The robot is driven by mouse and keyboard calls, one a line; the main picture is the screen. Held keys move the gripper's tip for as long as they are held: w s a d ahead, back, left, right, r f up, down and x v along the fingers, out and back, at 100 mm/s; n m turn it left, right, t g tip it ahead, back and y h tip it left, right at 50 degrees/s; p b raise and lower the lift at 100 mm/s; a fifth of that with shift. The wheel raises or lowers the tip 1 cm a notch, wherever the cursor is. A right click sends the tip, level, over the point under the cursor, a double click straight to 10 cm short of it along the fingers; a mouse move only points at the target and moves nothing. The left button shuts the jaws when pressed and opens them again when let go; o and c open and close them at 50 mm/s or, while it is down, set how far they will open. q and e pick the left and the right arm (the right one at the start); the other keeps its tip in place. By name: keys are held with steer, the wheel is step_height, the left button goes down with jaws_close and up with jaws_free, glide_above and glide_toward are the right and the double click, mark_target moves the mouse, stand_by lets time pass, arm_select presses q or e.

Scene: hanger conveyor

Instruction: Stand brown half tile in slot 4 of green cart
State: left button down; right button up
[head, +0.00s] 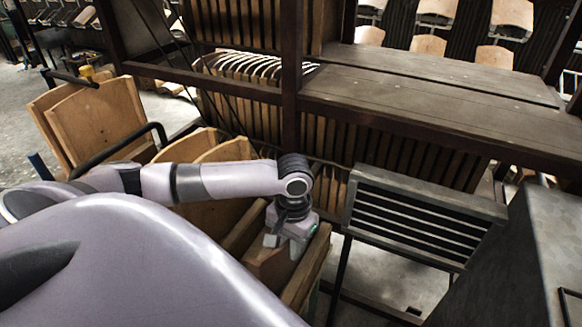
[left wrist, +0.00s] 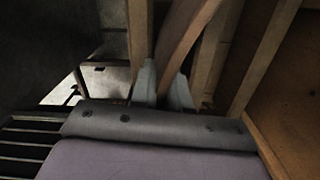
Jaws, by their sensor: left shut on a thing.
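My left gripper (head: 284,246) points down among upright wooden boards in the middle of the head view. In the left wrist view its two grey fingers (left wrist: 163,88) are shut on a brown, curved-edged board (left wrist: 183,38), which I take for the brown half tile. In the head view a brown board (head: 266,265) shows just below the fingers, partly hidden by them. Wooden rails or boards stand close on both sides of it. The green cart's body is mostly hidden by my arm and body, and I cannot tell the slot number. My right gripper is not in view.
A long dark wooden bench (head: 440,85) crosses the back. A slatted metal rack (head: 420,215) stands to the right, beside a grey metal cabinet (head: 550,235). Large wooden boards (head: 95,120) lean at the left near a black bar. Free floor (head: 385,285) shows below the rack.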

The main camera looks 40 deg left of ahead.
arm_select(q)
steer(key=shift+f, duration=2.05)
steer(key=c, duration=1)
jaws_free()
steer(key=shift+c, duration=0.2)
steer(key=shift+f, duration=0.1)
steer(key=r, duration=0.7)
steer(key=shift+w+r, duration=0.15)
steer(key=shift+w, duration=0.05)
